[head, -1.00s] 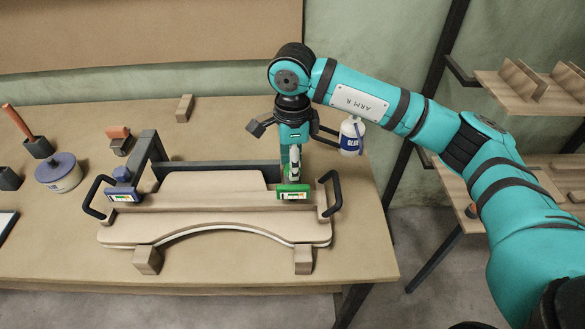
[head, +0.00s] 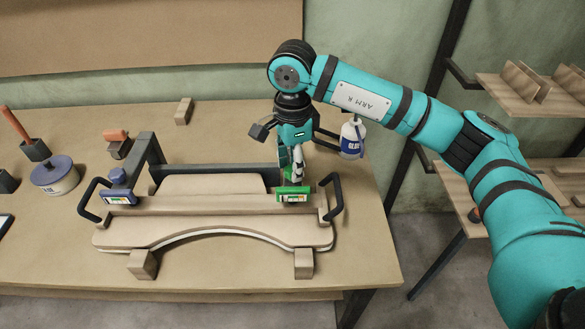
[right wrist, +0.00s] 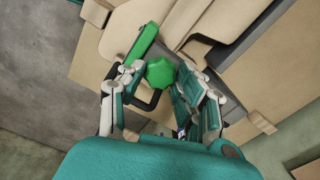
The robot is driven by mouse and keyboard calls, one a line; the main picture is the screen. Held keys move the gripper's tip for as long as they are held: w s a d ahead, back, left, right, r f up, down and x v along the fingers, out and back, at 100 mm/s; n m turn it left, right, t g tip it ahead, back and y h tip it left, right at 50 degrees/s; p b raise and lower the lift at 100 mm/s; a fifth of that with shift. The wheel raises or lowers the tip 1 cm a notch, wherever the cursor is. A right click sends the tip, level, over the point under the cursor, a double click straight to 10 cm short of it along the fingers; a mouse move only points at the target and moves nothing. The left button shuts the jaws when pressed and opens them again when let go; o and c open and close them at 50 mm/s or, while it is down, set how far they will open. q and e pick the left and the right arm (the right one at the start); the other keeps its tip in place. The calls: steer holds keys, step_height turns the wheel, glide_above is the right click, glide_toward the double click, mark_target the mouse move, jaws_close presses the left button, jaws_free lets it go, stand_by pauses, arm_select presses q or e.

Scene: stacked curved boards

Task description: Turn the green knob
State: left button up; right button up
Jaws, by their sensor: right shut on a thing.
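The green knob (right wrist: 161,72) sits between the fingers of my right gripper (right wrist: 165,82), which is shut on it. In the head view the right gripper (head: 293,173) points down over the right end of the clamp beam (head: 215,203), and its fingers mostly hide the knob. Just below it is a green unit with a small display (head: 293,195). The beam lies across a stack of curved boards (head: 125,238). My left gripper is not in view.
A blue knob unit (head: 119,194) is at the beam's left end. Black handles (head: 334,198) stand at both beam ends. A glue bottle (head: 352,138) stands behind right, close to my right wrist. A round tub (head: 56,177) is at left. The table's front right is clear.

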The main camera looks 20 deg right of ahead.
steer(key=o, duration=0.8)
steer(key=shift+r+p, duration=1.3)
steer(key=shift+r, duration=1.75)
steer(key=shift+f, duration=0.1)
